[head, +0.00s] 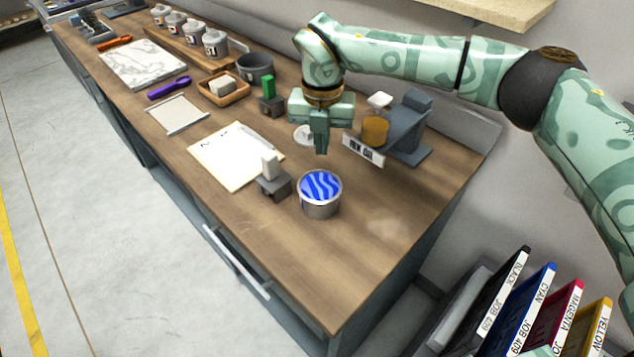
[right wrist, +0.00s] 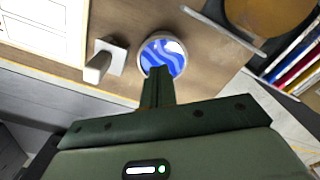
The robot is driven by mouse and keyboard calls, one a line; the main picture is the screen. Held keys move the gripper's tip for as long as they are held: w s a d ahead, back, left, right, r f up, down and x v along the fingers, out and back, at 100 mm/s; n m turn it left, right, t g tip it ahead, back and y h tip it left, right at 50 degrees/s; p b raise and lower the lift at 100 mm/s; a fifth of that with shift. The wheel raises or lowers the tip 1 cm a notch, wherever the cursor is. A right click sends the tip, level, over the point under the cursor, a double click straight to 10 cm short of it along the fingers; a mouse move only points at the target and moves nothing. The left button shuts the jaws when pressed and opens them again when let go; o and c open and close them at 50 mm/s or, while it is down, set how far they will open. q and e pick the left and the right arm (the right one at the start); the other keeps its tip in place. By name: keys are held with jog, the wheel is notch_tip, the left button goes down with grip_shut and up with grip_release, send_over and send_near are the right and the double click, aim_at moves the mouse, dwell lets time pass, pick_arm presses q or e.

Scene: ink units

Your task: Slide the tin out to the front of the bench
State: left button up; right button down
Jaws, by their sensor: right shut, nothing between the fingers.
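The tin (head: 320,194) is a short silver cylinder with a blue wavy pattern on top. It stands upright on the wooden bench (head: 270,270), toward the near end. It also shows in the right wrist view (right wrist: 163,55), partly hidden behind the fingers. My right gripper (head: 320,148) is shut and empty, pointing down. In the head view it is above and behind the tin; a gap shows between the fingertips and the tin. In the right wrist view (right wrist: 157,72) the fingertips overlap the tin's near edge. My left gripper is not in view.
A grey block with a white upright piece (head: 273,181) stands just left of the tin. A grey stand with an amber roll and label (head: 363,150) is behind right. Paper (head: 228,163) lies left. Bare bench lies in front. Coloured binders (head: 530,315) stand lower right.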

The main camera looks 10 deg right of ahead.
jog(key=b, duration=0.2)
send_over(319, 187)
jog(key=s, duration=0.2)
notch_tip(319, 187, down, 9)
jog(key=shift+w+f, duration=0.1)
jog(key=shift+f, duration=0.1)
jog(key=s, duration=0.1)
jog(key=s+a+p, duration=0.1)
jog(key=shift+s+f, duration=0.2)
jog(key=shift+s, duration=0.15)
jog(key=shift+s+a, duration=0.15)
jog(key=shift+s, duration=0.4)
